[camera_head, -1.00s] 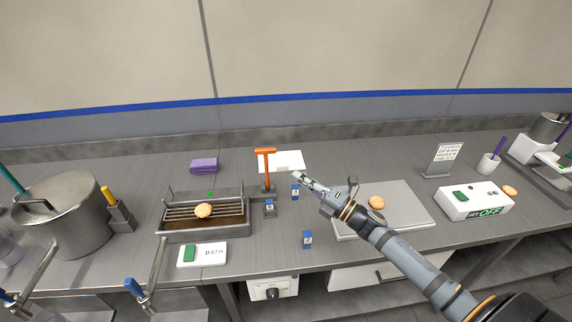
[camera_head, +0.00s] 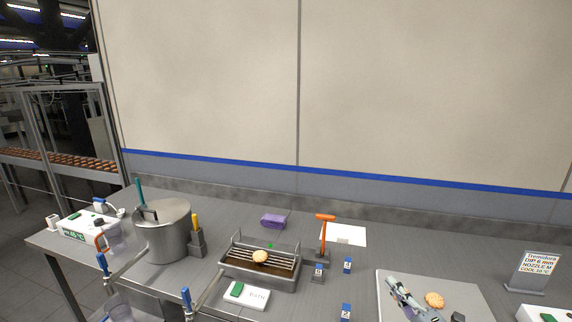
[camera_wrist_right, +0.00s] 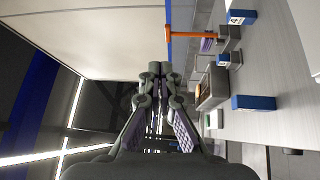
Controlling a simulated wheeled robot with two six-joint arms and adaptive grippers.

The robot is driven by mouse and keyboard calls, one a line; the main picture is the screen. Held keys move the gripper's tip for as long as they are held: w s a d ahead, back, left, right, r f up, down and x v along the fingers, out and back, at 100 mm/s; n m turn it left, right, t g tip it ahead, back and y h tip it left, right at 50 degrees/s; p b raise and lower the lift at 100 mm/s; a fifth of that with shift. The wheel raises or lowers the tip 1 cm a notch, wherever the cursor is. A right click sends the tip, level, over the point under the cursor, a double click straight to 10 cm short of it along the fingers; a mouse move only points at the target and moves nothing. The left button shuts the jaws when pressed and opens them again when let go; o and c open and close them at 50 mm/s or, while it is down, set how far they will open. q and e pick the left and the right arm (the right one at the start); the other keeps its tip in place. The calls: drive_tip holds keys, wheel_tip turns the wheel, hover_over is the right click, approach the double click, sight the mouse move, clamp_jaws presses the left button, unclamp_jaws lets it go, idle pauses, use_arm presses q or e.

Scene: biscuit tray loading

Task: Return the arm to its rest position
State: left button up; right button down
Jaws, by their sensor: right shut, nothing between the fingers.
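My right gripper (camera_head: 393,284) is at the lower right of the head view, over the left part of a pale flat tray (camera_head: 385,310). Its fingers are shut and empty. The right wrist view also shows the closed fingers (camera_wrist_right: 158,75), with nothing between them. A round biscuit (camera_head: 434,299) shows just right of the gripper on the tray. Another biscuit (camera_head: 260,257) lies on the wire rack of the metal bath (camera_head: 232,267). Most of my right arm is below the picture. My left gripper is not in view.
An orange T-shaped post (camera_head: 325,228) and small blue-faced blocks (camera_head: 347,265) stand between bath and tray. A large pot (camera_head: 165,238) is at the left. A sign (camera_head: 540,268) stands at the far right. The bench behind the tray is clear.

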drive_tip(key=s+d+f+m+g+h, duration=0.1)
drive_tip(key=s+f+m+g+h, duration=0.65)
drive_tip(key=f+m, duration=0.5)
drive_tip(key=s+a+f+m+g, duration=0.2)
drive_tip(key=s+m+g, duration=0.2)
drive_tip(key=s, duration=0.5)
drive_tip(key=s+a+f+m+g, duration=0.1)
drive_tip(key=s+a+m+g, duration=0.25)
drive_tip(key=s, duration=0.45)
drive_tip(key=s+d+f+g, duration=0.1)
drive_tip(key=d+f, duration=0.1)
drive_tip(key=f, duration=1)
drive_tip(key=d+f, duration=0.2)
drive_tip(key=f, duration=1)
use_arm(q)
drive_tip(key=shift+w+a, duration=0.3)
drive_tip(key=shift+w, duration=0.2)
use_arm(e)
drive_tip(key=s+f+g, duration=0.1)
drive_tip(key=s+f, duration=1.8)
drive_tip(key=s, duration=0.1)
drive_tip(key=shift+d+m+y, duration=0.3)
drive_tip(key=shift+d+y, duration=0.05)
drive_tip(key=shift+d, duration=0.1)
